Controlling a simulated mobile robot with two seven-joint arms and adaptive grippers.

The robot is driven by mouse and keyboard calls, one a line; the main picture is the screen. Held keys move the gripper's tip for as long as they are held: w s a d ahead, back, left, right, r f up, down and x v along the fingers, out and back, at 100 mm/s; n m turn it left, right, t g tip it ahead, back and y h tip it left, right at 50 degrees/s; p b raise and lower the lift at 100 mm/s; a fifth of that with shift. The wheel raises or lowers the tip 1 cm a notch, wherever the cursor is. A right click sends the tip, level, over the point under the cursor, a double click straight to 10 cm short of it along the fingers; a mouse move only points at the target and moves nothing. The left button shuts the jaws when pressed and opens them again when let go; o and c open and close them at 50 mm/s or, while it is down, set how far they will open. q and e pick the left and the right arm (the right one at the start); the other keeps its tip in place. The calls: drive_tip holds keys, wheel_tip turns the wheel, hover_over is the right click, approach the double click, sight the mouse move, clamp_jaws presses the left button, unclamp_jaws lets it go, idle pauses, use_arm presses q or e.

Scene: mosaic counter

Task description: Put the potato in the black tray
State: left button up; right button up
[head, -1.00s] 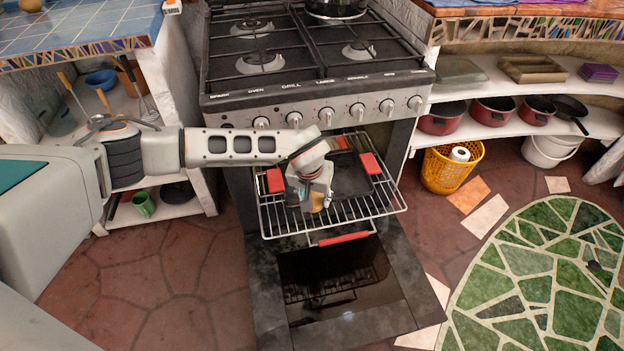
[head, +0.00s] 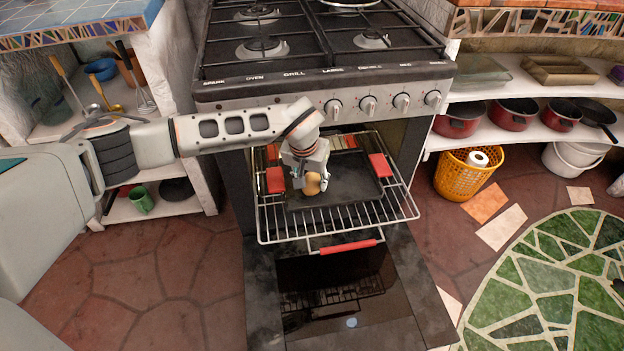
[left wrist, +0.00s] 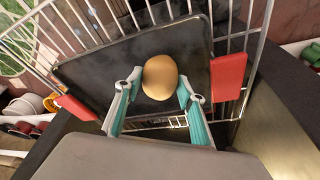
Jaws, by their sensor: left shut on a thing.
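The brown potato (head: 313,184) is held between the fingers of my left gripper (head: 311,183). In the left wrist view the potato (left wrist: 160,77) sits between the two teal-backed fingertips of the gripper (left wrist: 160,88). The black tray (head: 350,186) lies on the pulled-out oven rack, and the potato is over its left part. It also shows behind the potato in the left wrist view (left wrist: 100,78). I cannot tell whether the potato touches the tray. My right gripper is not in view.
The wire rack (head: 400,208) has red grips at its sides and front. The open oven door (head: 345,290) lies below it. The stove (head: 320,75) rises behind. An orange basket (head: 462,178) stands on the floor to the right.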

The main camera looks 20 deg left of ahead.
sight(312, 176)
use_arm(q)
drive_tip(key=shift+f, duration=0.15)
drive_tip(key=o, duration=1.3)
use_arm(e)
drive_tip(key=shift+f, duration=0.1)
use_arm(q)
drive_tip(key=v, duration=0.1)
drive_tip(key=p+v, duration=0.1)
drive_tip(key=v, duration=0.1)
drive_tip(key=w+v, duration=0.1)
drive_tip(key=v, duration=0.1)
drive_tip(key=shift+a+p, duration=0.1)
drive_tip(key=shift+p, duration=0.25)
drive_tip(key=p+v, duration=0.2)
drive_tip(key=v, duration=0.5)
drive_tip(key=shift+s+p, duration=0.3)
drive_tip(key=shift+s, duration=0.2)
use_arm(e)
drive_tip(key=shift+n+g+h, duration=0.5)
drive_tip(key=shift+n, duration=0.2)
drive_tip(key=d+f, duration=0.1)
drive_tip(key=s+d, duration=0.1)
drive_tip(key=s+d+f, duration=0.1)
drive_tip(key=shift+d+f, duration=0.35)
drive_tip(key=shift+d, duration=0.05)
